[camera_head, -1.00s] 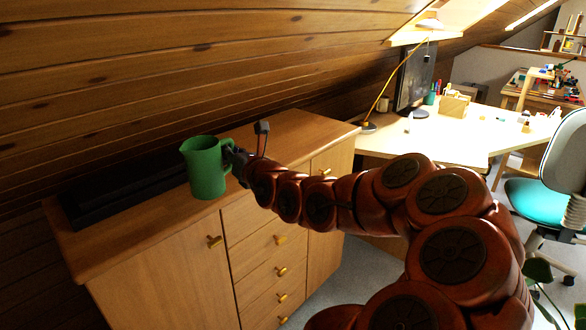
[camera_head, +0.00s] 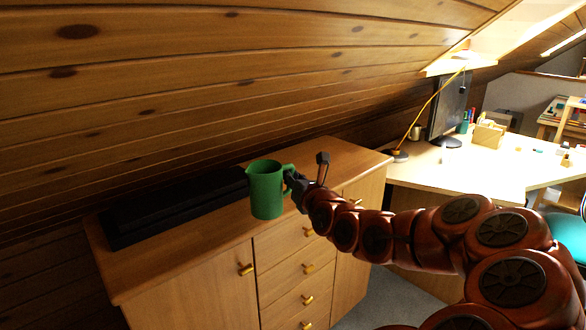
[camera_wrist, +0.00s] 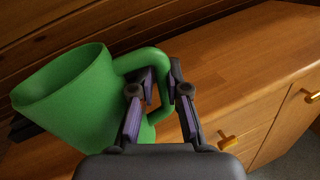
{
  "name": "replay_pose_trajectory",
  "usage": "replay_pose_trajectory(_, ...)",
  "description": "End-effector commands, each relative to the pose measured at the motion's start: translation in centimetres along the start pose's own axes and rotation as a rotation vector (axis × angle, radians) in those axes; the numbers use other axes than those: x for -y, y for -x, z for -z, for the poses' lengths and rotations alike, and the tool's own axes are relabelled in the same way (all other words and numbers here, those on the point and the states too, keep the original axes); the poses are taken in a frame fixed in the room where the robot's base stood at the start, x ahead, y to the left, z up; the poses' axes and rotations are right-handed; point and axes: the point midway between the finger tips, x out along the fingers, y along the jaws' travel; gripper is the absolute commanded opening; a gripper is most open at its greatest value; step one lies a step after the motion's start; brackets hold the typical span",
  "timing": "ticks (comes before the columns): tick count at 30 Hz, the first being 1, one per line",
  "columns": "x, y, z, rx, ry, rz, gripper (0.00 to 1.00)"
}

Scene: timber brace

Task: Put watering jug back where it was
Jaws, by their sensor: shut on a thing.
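The green watering jug (camera_head: 266,192) is upright at the front edge of the wooden cabinet top (camera_head: 340,160). I cannot tell whether its base touches the top or hangs just above it. My gripper (camera_head: 291,183) is shut on the jug's handle from the right. In the wrist view the jug (camera_wrist: 75,100) fills the left side, open at the top and empty as far as I see. The fingers of my gripper (camera_wrist: 160,92) close around the handle there.
A long black case (camera_head: 170,210) lies on the cabinet top behind and left of the jug. The sloping plank wall (camera_head: 200,90) comes down low behind it. The cabinet top right of the jug is clear. A desk (camera_head: 470,170) with a monitor (camera_head: 447,105) and lamp (camera_head: 432,105) stands to the right.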

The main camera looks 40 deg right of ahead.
Motion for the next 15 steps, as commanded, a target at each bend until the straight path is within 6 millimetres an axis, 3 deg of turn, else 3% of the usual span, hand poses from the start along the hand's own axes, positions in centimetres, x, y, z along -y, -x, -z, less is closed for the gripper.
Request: replay_pose_trajectory(15,1.4,-2.3,-0.5,-0.005,-0.001,0.002,0.0)
